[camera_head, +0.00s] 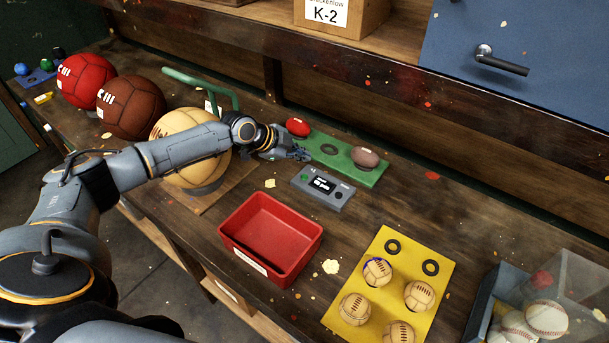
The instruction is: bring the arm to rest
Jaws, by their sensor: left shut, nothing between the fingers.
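My left arm reaches in from the left across the bench. My left gripper (296,154) is shut and empty, at the near left end of the green board (315,146). A small red ball (298,127) sits on that board just behind the gripper, and a small brown ball (365,158) sits at its right end. A dark ring between them is empty. I cannot tell whether the gripper touches the board. My arm passes in front of a large tan ball (186,173) and hides part of it. My right gripper is out of view.
A red bin (270,215) and a grey device (323,187) lie in front of the gripper. A yellow board (428,247) holds several tan balls. Large red (82,72) and brown (140,110) balls stand at left. A box of baseballs (545,318) is at right.

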